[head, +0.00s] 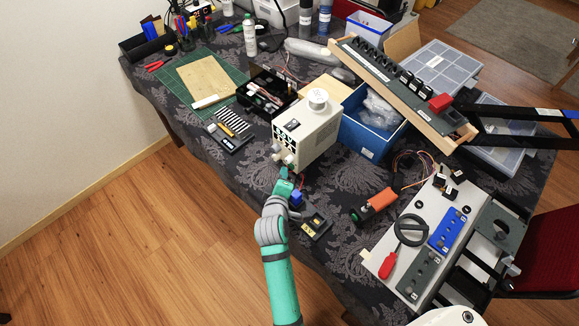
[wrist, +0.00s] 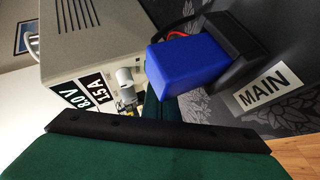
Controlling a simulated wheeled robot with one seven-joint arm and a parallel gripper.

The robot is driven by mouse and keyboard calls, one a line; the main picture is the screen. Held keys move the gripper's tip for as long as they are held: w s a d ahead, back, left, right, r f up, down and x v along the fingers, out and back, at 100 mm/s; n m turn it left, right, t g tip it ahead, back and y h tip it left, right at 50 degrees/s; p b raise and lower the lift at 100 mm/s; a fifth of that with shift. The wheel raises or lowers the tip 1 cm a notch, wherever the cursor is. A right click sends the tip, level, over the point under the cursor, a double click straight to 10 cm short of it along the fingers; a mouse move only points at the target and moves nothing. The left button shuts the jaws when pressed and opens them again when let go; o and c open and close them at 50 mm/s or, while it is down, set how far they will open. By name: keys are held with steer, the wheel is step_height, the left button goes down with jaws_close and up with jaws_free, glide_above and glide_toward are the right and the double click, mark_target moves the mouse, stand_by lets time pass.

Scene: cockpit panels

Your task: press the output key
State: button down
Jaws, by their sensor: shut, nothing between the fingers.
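The beige power supply (head: 318,132) stands near the table's front edge, its front panel facing my arm. In the wrist view the power supply (wrist: 90,35) shows a display (wrist: 88,92) reading 8.0 V and 1.5 A, with pale knobs (wrist: 125,78) beside it. I cannot make out the output key; the lower panel is hidden behind my gripper and a blue block. My gripper (head: 285,174) is shut and empty, just in front of the panel's lower part. I cannot tell whether it touches the panel.
The blue block (wrist: 175,68) sits on a black holder close beside my gripper, near a label (wrist: 268,88) reading MAIN. An orange-handled device (head: 379,200) and a pale switch panel (head: 381,264) lie to the right. A blue bin (head: 363,143) stands behind the supply.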

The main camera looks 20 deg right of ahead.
steer(key=shift+s+a, duration=0.35)
steer(key=shift+a, duration=0.6)
steer(key=shift+s+a, duration=0.3)
steer(key=shift+a, duration=0.65)
steer(key=shift+s+a, duration=0.35)
steer(key=shift+a, duration=0.6)
steer(key=shift+a, duration=0.1)
steer(key=s+a+f+m+t+y, duration=0.2)
steer(key=s+a+f+y, duration=0.15)
steer(key=s+a, duration=0.9)
steer(key=s+r+m+t+y, duration=0.1)
steer(key=s+r+m, duration=0.2)
steer(key=s, duration=0.7)
steer(key=s+a+r+m+t+y, duration=0.1)
steer(key=s+r+m+y, duration=0.1)
steer(key=s+r, duration=0.6)
steer(key=s+m, duration=0.1)
steer(key=s, duration=0.1)
steer(key=shift+s+a, duration=0.25)
steer(key=shift+s, duration=0.05)
